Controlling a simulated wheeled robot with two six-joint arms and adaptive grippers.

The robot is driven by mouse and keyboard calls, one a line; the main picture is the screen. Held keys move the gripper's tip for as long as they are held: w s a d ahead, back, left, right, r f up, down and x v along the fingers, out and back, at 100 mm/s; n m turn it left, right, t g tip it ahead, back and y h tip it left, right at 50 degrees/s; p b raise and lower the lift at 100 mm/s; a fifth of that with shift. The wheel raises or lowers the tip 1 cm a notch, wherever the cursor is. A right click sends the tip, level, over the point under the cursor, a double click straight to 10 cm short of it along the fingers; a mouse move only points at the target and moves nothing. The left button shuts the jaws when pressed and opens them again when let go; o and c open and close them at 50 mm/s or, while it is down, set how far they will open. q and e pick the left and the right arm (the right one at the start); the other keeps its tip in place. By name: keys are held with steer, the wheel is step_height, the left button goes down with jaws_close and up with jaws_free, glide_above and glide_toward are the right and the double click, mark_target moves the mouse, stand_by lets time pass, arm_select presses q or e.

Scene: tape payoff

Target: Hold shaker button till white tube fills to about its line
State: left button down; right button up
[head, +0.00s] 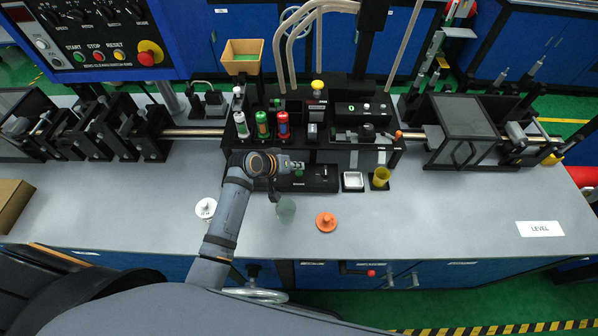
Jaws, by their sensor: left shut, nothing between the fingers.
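The white tube (240,124) stands upright at the left of a row in the black station, beside a green tube (262,124) and a red tube (283,124). Its line and fill level are too small to read. My left gripper (299,165) is shut and empty, over the front of the station just below and right of the tubes. I cannot make out the shaker button; the gripper may hide it, and I cannot tell whether the fingertips touch anything. My right gripper is not in view.
The right table front is clear except a LEVEL card (540,229).

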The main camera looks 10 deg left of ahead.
arm_select(q)
steer(key=shift+f, duration=0.4)
steer(key=shift+f, duration=0.2)
stand_by(0.4)
steer(key=shift+f, duration=0.3)
stand_by(0.9)
steer(key=shift+r, duration=0.1)
stand_by(0.9)
steer(key=shift+r, duration=0.15)
steer(key=shift+r+p, duration=0.7)
steer(key=shift+p, duration=0.2)
